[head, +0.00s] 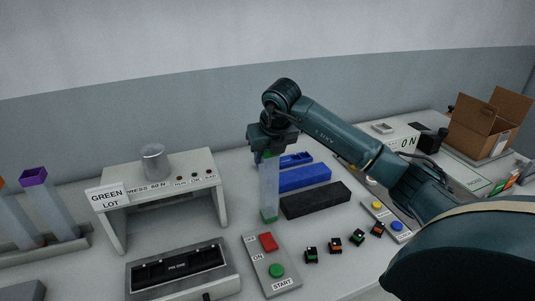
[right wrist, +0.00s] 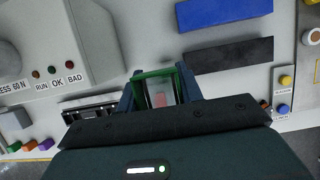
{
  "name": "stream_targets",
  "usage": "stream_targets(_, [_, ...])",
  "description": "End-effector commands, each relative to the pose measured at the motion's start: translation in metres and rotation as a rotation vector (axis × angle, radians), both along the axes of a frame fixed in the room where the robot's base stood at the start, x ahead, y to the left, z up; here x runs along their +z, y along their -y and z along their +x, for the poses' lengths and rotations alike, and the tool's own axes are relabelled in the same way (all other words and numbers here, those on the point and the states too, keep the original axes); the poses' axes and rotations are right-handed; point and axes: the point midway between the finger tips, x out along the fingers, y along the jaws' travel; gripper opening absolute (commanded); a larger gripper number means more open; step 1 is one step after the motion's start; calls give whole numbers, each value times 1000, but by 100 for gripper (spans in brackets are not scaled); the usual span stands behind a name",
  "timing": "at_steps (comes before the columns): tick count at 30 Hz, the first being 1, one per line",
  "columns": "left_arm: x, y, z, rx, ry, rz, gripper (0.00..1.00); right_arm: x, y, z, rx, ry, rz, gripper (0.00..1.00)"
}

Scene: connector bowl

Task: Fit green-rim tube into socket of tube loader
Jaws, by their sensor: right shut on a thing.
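My right gripper (head: 268,152) is shut on the green-rim tube (head: 268,188), a tall clear square tube held upright. A green band shows at its lower end, over the white bench near the black bar. I cannot tell whether that end touches the bench. In the right wrist view, the tube's green rim (right wrist: 155,74) sits between the fingers of my right gripper (right wrist: 160,90). A metal unit with a dark slotted top (head: 180,268) stands at the front left. I cannot make out which fixture is the tube loader or where its socket is. My left gripper is not in view.
Blue bars (head: 303,178) and a black bar (head: 315,200) lie right of the tube. A button box (head: 272,265) stands in front of it, with several small connectors (head: 335,244) alongside. A press stand (head: 160,190), "GREEN LOT" sign (head: 107,197) and purple-rim tube (head: 45,205) are left.

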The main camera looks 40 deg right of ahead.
Motion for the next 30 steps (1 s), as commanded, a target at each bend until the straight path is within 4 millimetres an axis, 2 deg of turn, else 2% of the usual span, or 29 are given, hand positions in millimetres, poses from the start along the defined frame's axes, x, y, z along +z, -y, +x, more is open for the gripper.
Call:
stream_targets(12, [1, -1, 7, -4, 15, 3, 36, -9, 0, 0, 0, 2, 0, 0])
stream_targets(13, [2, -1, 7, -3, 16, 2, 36, -9, 0, 0, 0, 1, 0, 37])
stream_targets(21, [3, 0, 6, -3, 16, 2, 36, -8, 0, 0, 0, 1, 0, 58])
stream_targets(30, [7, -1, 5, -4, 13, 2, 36, -3, 0, 0, 0, 1, 0, 58])
